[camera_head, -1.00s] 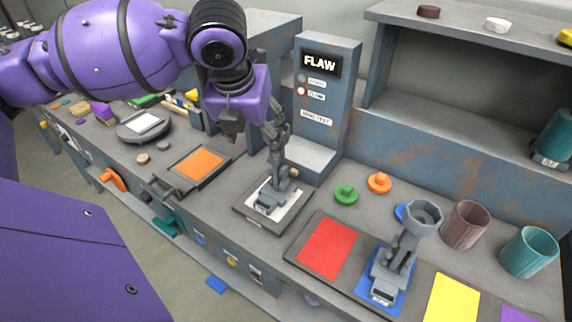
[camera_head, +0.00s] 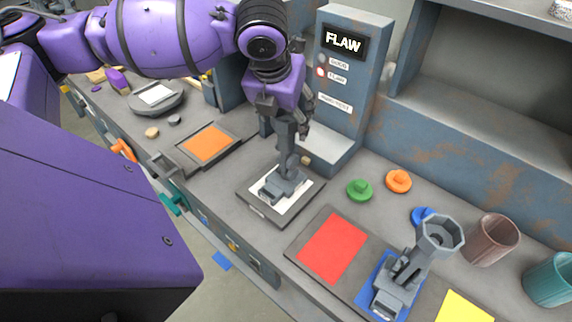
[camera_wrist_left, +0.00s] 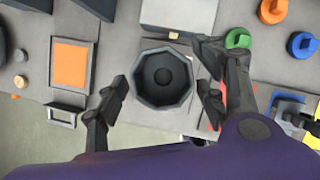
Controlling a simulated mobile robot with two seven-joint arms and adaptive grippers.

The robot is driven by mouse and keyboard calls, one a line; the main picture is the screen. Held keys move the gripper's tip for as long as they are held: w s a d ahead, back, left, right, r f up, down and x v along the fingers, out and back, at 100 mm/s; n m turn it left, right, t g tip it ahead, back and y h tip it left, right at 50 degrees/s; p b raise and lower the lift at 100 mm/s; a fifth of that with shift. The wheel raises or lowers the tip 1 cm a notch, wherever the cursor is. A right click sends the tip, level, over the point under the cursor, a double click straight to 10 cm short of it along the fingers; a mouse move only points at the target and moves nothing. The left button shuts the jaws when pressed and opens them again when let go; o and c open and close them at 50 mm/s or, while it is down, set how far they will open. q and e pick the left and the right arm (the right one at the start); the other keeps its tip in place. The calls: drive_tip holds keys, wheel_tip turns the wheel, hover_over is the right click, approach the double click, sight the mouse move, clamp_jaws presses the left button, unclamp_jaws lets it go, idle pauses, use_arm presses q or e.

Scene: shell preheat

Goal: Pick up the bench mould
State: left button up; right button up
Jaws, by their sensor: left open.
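A grey mould (camera_head: 281,187) with a clamp-like base stands upright on a white-topped pad. It is the one under my left gripper (camera_head: 283,118), which hides its top in the head view. In the left wrist view its octagonal cup (camera_wrist_left: 163,77) lies between the two spread fingers of the left gripper (camera_wrist_left: 160,100), with a gap on each side. The left gripper is open and points down. A second, similar grey mould (camera_head: 436,243) with an octagonal cup stands on a blue pad to the right. My right gripper is not in view.
A tall cabinet marked FLAW (camera_head: 343,80) stands close behind the mould. A red pad (camera_head: 333,245) lies to the right, an orange pad (camera_head: 207,143) to the left. Green (camera_head: 360,190) and orange (camera_head: 398,181) knobs and a brown cup (camera_head: 491,240) stand at the right.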

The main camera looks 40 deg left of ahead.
use_arm(q)
drive_tip(key=shift+f, duration=0.1)
drive_tip(key=c, duration=0.8)
clamp_jaws()
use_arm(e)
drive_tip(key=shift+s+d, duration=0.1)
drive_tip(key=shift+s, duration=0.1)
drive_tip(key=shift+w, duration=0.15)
